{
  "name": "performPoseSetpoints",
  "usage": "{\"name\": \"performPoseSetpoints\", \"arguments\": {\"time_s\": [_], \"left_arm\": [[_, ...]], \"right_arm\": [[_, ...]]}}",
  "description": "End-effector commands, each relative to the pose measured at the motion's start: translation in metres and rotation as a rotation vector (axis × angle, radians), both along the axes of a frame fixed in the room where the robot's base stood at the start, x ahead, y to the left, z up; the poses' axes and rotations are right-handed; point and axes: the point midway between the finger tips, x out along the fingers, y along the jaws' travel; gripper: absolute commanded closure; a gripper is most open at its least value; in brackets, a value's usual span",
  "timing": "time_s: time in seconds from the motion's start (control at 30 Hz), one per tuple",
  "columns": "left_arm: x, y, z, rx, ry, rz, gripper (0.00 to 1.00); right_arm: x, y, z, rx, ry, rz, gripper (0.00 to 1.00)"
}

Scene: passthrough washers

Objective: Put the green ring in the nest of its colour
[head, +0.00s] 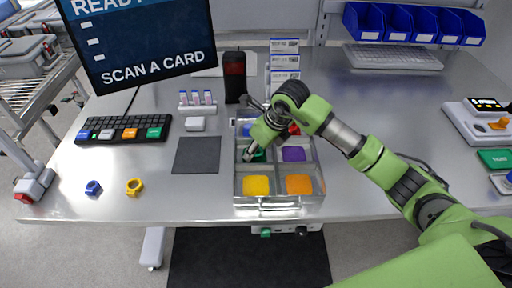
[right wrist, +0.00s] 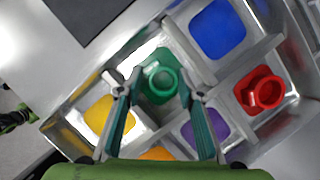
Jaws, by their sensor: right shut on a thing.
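The tray (head: 280,207) has several coloured nests in metal compartments. My right gripper (right wrist: 160,88) is shut on the green ring (right wrist: 163,82), with a fingertip on each side of it. The ring is in line with the green nest (right wrist: 153,62); I cannot tell whether it touches the nest floor. In the head view my right gripper (head: 252,153) reaches down into the middle-left compartment and mostly hides the ring.
A red ring (right wrist: 264,92) sits in the red nest. The purple (head: 293,154), yellow (head: 256,185) and orange (head: 299,184) nests look empty. A blue ring (head: 93,187) and a yellow ring (head: 134,186) lie on the table at left. Compartment walls surround my fingers.

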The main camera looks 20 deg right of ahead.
Motion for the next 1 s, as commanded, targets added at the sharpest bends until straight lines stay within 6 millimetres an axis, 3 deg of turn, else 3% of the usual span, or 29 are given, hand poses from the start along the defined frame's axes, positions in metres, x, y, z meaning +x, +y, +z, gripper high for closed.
{"name": "performPoseSetpoints", "arguments": {"time_s": [0.17, 0.2, 0.6, 0.77, 1.0], "left_arm": [[-0.001, -0.003, -0.005, -0.004, 0.001, -0.002, 0.60], [0.000, -0.004, -0.004, -0.004, 0.001, -0.002, 0.60], [0.000, -0.003, 0.000, -0.004, 0.000, -0.002, 0.60], [0.000, -0.003, -0.009, -0.004, 0.000, -0.001, 0.60], [0.000, -0.002, -0.019, -0.003, -0.001, -0.001, 0.60]], "right_arm": [[0.000, 0.000, -0.004, 0.000, 0.000, 0.000, 0.80], [0.000, 0.000, -0.003, 0.000, 0.000, 0.000, 0.59], [-0.001, -0.001, 0.004, 0.000, -0.001, 0.000, 0.59], [-0.009, -0.007, 0.028, -0.001, -0.005, 0.001, 0.59], [-0.026, -0.017, 0.076, -0.001, -0.005, 0.000, 0.59]]}}
